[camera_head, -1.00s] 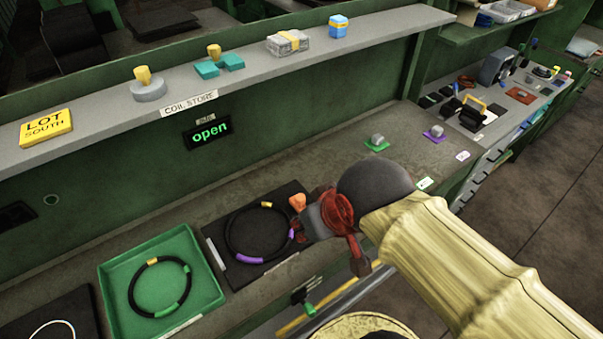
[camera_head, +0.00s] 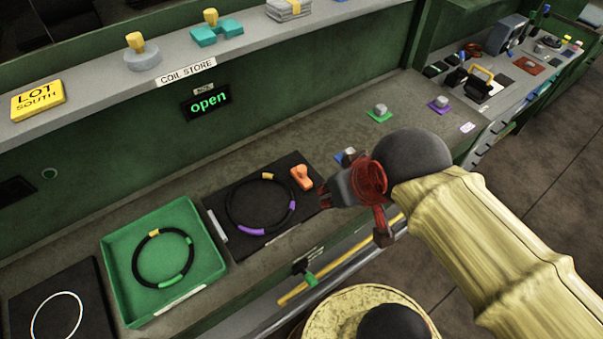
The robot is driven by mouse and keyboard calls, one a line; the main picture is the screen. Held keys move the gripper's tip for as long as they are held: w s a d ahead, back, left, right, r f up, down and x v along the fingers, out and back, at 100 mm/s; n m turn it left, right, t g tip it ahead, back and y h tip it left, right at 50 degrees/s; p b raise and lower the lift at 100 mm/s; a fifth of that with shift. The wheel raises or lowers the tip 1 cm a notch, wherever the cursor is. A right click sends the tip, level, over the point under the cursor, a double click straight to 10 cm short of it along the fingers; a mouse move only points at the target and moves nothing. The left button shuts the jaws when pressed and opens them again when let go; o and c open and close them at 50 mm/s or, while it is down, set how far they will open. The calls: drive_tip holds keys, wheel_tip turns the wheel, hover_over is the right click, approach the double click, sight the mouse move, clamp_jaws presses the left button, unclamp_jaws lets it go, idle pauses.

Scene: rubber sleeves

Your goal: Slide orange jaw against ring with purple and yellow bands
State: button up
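The orange jaw (camera_head: 301,178) stands on the black mat (camera_head: 216,204), at the right of the ring with purple and yellow bands (camera_head: 231,216). A narrow gap seems to separate the jaw from the ring. The black ring lies flat, with a yellow band at its far side and purple bands at its right and near sides. My gripper (camera_head: 326,197) is just right of the jaw, by the mat's right edge, and appears apart from it. Its red fingers are small and partly hidden by the wrist, so their opening is unclear.
A green tray (camera_head: 112,291) with a black ring banded yellow and green stands left of the mat. Another black mat (camera_head: 25,286) holds a thin pale ring. A shelf (camera_head: 100,93) with several items runs behind. The bench right of the gripper has small coloured pads.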

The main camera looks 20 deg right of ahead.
drive_tip(key=shift+o, duration=1.4)
drive_tip(key=shift+r+p, duration=0.45)
drive_tip(key=shift+p, duration=0.05)
drive_tip(key=shift+o, duration=0.5)
drive_tip(key=shift+r+p, duration=0.15)
drive_tip(key=shift+p, duration=0.65)
drive_tip(key=shift+w+g+p, duration=0.2)
drive_tip(key=shift+g+p, duration=0.5)
drive_tip(key=shift+p, duration=0.35)
drive_tip(key=m+g+p, duration=0.4)
drive_tip(key=m+p, duration=0.1)
drive_tip(key=p, duration=0.8)
hover_over(302, 168)
wheel_tip(302, 168, down, 10)
drive_tip(key=shift+r, duration=0.1)
drive_tip(key=shift+s+m, duration=0.1)
drive_tip(key=shift+m, duration=0.4)
drive_tip(key=shift+f, duration=3.8)
